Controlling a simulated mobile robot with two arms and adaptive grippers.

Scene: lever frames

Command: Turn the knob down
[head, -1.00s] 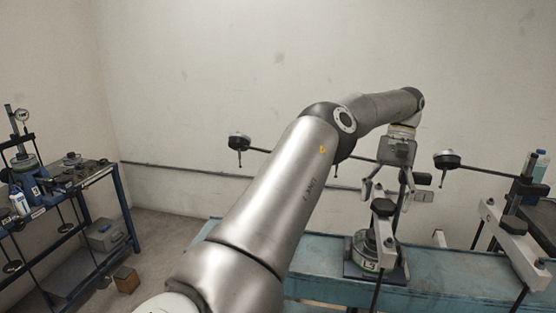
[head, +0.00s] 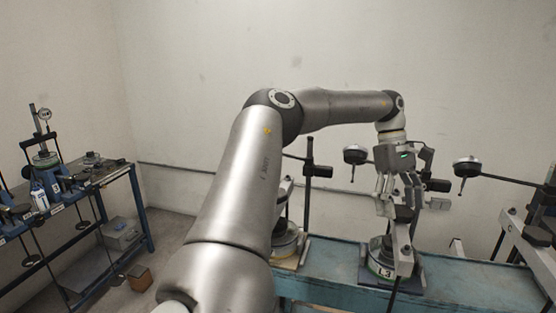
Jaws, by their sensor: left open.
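The lever frame marked L3 (head: 381,270) stands on the blue bench, with a round grey base and a pale upright arm (head: 403,254) topped by a dark block (head: 404,214). I cannot tell for sure which part is the knob. A round black-and-silver head with a small ball-ended stem (head: 355,155) hangs left of my gripper. A similar head (head: 467,166) hangs to its right. My left gripper (head: 398,206) is open, fingers pointing down, just above the L3 frame and partly overlapping its top. I see nothing between the fingers. My right gripper is not in view.
Another lever frame (head: 286,241) stands left on the blue bench (head: 332,263), partly behind my arm. A pale frame (head: 528,245) is at the right edge. A blue-legged table (head: 138,200) with gauges stands at far left. The back wall is bare.

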